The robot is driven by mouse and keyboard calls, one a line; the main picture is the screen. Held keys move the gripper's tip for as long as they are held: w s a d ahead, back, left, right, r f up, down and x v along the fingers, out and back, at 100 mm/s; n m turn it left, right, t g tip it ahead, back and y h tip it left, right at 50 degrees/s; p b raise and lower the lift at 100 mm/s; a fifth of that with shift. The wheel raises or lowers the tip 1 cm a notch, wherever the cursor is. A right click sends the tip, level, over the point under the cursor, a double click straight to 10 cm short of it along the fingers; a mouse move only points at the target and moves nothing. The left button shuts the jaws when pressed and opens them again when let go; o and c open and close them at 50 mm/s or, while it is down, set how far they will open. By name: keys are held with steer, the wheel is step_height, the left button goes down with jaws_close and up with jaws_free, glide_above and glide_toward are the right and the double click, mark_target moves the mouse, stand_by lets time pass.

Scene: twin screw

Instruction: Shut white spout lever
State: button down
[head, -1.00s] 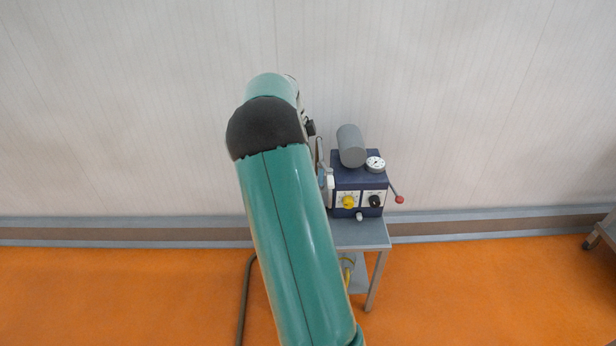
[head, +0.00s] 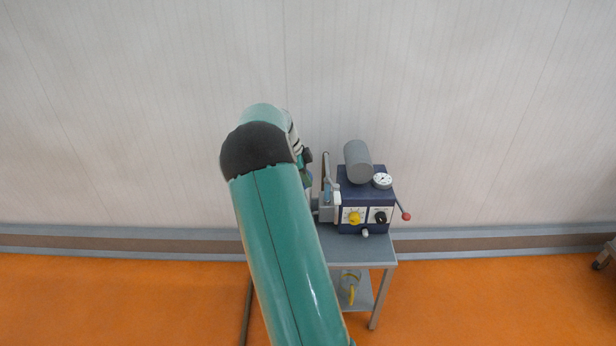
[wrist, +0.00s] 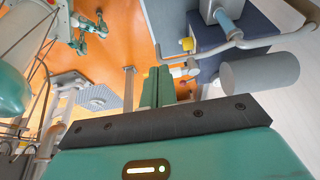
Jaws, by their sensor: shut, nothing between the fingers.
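A dark blue machine (head: 362,187) stands on a small grey table (head: 350,248). On its left side is a grey fitting with an upright white piece (head: 337,203); I cannot tell for certain that this is the white spout lever. In the wrist view a bent light-grey bar (wrist: 270,42) runs beside the machine, right of my fingers, and a small white piece (wrist: 191,69) lies just beyond them. My gripper (wrist: 159,73) is shut and empty, near the machine's left side and apart from the bar. My arm hides the fingers in the head view.
The machine carries a grey cylinder (head: 358,162), a dial gauge (head: 382,180), a yellow knob (head: 354,217), a black knob (head: 380,217) and a red-tipped lever (head: 405,215) at right. A pale wall (head: 480,110) is close behind. Orange floor (head: 480,300) is open at right.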

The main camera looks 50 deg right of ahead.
mark_target(337, 196)
steer(key=s+d+f, duration=0.4)
steer(key=s+f, duration=0.1)
steer(key=f, duration=0.1)
